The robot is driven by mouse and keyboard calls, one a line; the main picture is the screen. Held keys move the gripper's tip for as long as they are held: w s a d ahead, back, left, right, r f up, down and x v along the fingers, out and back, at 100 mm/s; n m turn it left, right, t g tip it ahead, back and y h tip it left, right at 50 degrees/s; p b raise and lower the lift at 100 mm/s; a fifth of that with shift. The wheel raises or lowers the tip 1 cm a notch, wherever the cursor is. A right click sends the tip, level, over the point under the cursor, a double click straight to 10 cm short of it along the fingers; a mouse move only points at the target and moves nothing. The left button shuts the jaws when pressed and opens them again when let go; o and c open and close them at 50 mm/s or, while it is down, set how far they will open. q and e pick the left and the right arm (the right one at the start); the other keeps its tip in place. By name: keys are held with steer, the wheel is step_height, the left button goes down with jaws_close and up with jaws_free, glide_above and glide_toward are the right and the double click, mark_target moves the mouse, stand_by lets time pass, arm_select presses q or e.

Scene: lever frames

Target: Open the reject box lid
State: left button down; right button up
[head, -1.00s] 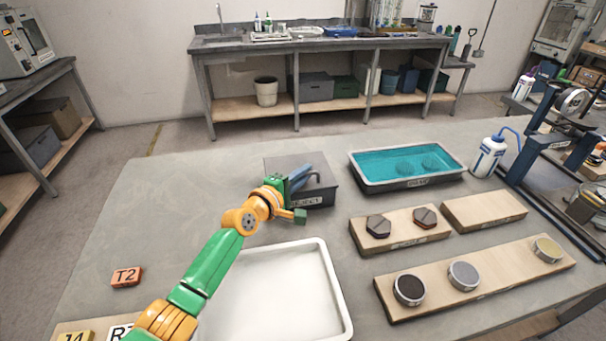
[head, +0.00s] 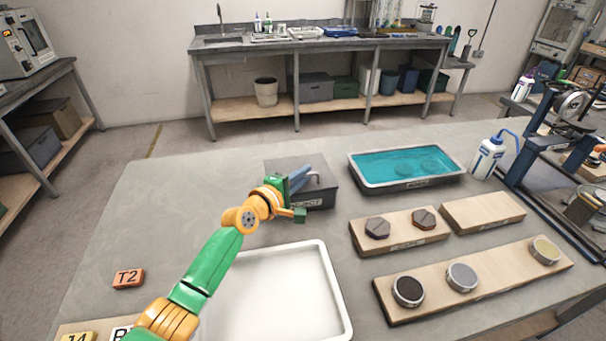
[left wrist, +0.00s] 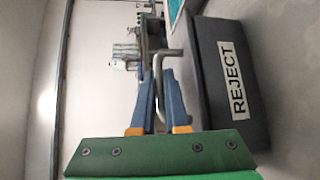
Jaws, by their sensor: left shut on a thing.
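The reject box (head: 322,196) is a dark grey box with a flat lid (head: 285,165) and a white REJECT label. It stands near the middle of the table, and its lid looks closed. In the left wrist view the box (left wrist: 232,75) is on the right, turned on its side. A bent metal handle (left wrist: 159,68) sticks out from the lid. My left gripper (head: 306,176) is over the box, and its blue fingers (left wrist: 160,98) are shut on the handle. My left arm hides part of the box in the head view. My right gripper is not in view.
A teal-filled tray (head: 367,183) stands right of the box. A white tray (head: 337,290) lies in front. Wooden boards (head: 400,311) with several round and hexagonal pieces are at the right. An orange T2 block (head: 128,278) lies left.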

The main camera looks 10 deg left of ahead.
arm_select(q)
steer(key=r+p, duration=0.1)
steer(key=r+g+p, duration=0.1)
steer(key=p, duration=0.1)
steer(key=shift+w+r+n, duration=0.3)
steer(key=shift+n, duration=0.1)
steer(key=shift+w+a+r+n+g+y+p, duration=0.15)
steer(key=shift+w+r+n+g+y+p, duration=0.2)
steer(key=shift+r+g+p, duration=0.2)
steer(key=shift+w+a+r+b, duration=0.2)
steer(key=shift+w+r+b, duration=0.15)
steer(key=shift+w+r, duration=0.15)
steer(key=shift+w+a+r+b, duration=0.15)
steer(key=shift+w+r+b, duration=0.35)
steer(key=shift+b, duration=0.1)
steer(key=shift+w+a+r+b, duration=0.15)
steer(key=shift+w+r+b, duration=0.3)
steer(key=shift+r+b, duration=0.1)
steer(key=c, duration=1.2)
jaws_free()
